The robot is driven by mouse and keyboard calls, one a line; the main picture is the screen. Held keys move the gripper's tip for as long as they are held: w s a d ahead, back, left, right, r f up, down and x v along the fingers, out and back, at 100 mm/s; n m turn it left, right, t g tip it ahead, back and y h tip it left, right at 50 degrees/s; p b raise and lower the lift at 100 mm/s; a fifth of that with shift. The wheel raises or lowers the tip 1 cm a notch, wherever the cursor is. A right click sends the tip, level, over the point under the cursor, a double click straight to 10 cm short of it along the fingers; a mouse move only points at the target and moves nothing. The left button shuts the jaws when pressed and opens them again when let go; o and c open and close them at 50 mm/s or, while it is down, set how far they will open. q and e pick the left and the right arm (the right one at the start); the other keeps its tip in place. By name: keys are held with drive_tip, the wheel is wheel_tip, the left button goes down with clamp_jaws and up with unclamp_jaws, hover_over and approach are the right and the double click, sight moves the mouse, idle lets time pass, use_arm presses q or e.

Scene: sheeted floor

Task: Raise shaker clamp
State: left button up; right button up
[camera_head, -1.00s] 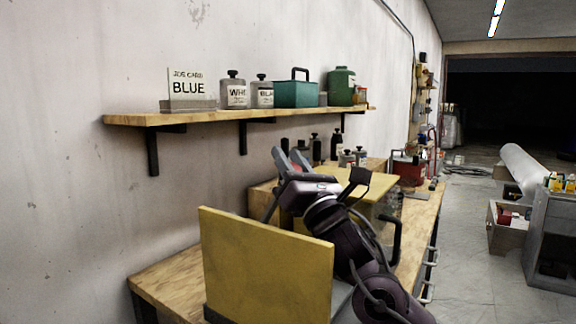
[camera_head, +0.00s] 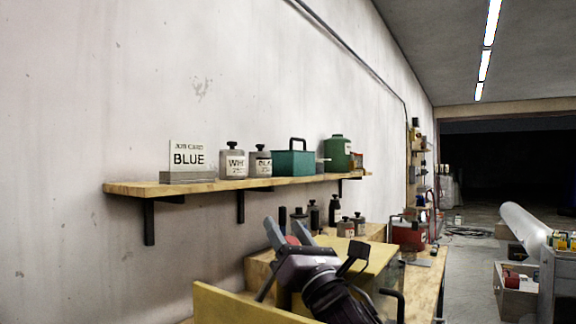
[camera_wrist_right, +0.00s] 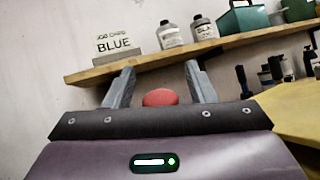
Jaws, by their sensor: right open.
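My right gripper (camera_head: 289,232) is open, its two grey fingers pointing up and away below the wall shelf. A rounded red thing (camera_wrist_right: 160,97) shows between the finger bases in the right wrist view; it also shows in the head view (camera_head: 293,240). I cannot tell whether it is a knob of the clamp or touches the fingers. A yellow panel (camera_head: 235,305) stands in front at the bottom, and a yellow plate (camera_head: 365,256) lies behind my right wrist. They look like parts of the shaker; my arm hides much between them. My left gripper is not in view.
The wooden shelf (camera_head: 125,188) carries a BLUE job card (camera_head: 188,158), labelled bottles (camera_head: 233,163), a teal box (camera_head: 293,163) and a green canister (camera_head: 338,152). Dark bottles and a red box (camera_head: 408,232) stand farther along the bench. Floor at the right is partly clear.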

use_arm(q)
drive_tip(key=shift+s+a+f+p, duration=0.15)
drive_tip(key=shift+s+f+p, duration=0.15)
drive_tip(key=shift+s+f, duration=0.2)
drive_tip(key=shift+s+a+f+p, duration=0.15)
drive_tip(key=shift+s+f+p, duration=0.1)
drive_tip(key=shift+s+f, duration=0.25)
use_arm(e)
wheel_tip(320, 180, up, 20)
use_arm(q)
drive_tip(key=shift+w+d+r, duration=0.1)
use_arm(e)
drive_tip(key=shift+f, duration=0.15)
